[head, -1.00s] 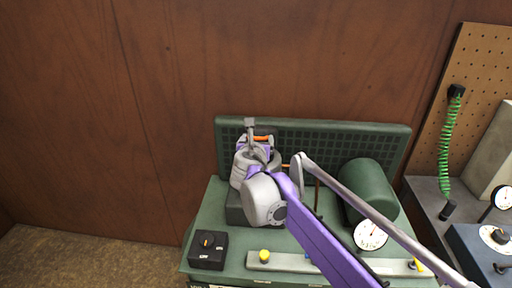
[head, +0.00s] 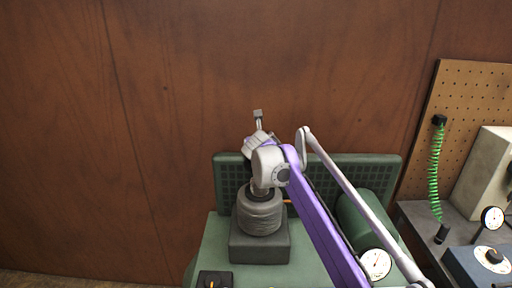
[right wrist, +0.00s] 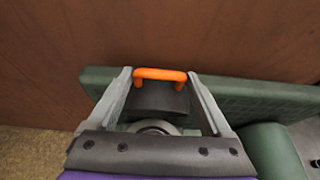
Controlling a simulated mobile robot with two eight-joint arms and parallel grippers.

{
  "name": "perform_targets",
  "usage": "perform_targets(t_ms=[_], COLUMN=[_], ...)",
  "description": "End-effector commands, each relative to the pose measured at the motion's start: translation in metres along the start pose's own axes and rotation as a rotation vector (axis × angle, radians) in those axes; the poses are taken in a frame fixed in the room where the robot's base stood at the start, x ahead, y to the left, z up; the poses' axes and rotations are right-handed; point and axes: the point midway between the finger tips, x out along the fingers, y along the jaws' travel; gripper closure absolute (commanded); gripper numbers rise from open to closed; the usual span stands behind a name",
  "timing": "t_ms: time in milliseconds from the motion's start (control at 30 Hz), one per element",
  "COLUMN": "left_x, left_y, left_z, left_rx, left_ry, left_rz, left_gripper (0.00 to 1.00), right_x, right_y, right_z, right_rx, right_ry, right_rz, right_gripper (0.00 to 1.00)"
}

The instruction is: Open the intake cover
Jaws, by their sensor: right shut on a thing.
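My right arm comes in from the lower right in the head view. My right gripper (right wrist: 160,73) is shut on an orange handle (right wrist: 160,75), which spans between its two fingertips in the right wrist view. A dark grey block (right wrist: 160,97), seemingly the intake cover, shows below the handle between the fingers. The grey ribbed intake cylinder (head: 260,212) stands on a dark square base below my wrist. Whether the cover is clear of the cylinder cannot be told. My left gripper is not in view.
The green bench (head: 308,262) carries a dark green tank (head: 375,208), a dial gauge (head: 376,264) and a black switch box (head: 215,279). A green grille panel (head: 385,163) stands behind. A pegboard and a coiled green hose (head: 434,175) are at right.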

Motion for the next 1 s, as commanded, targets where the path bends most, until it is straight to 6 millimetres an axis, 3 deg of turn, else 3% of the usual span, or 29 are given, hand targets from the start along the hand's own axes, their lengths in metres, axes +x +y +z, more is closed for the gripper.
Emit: perform_targets(t_ms=[233,900,933,1000], left_x=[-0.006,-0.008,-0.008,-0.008], left_y=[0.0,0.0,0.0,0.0], left_z=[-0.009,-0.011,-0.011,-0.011], left_rx=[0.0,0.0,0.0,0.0], left_ry=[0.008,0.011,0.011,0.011], left_rz=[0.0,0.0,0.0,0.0], left_gripper=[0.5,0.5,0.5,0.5], right_x=[0.012,0.018,0.018,0.018], right_y=[-0.004,-0.004,-0.004,-0.003], right_z=[0.012,0.014,0.014,0.013], right_rx=[-0.003,-0.006,-0.006,-0.005], right_ry=[0.081,0.123,0.123,0.123], right_rz=[-0.002,-0.002,-0.002,-0.001], right_gripper=[1.0,1.0,0.13,0.04])
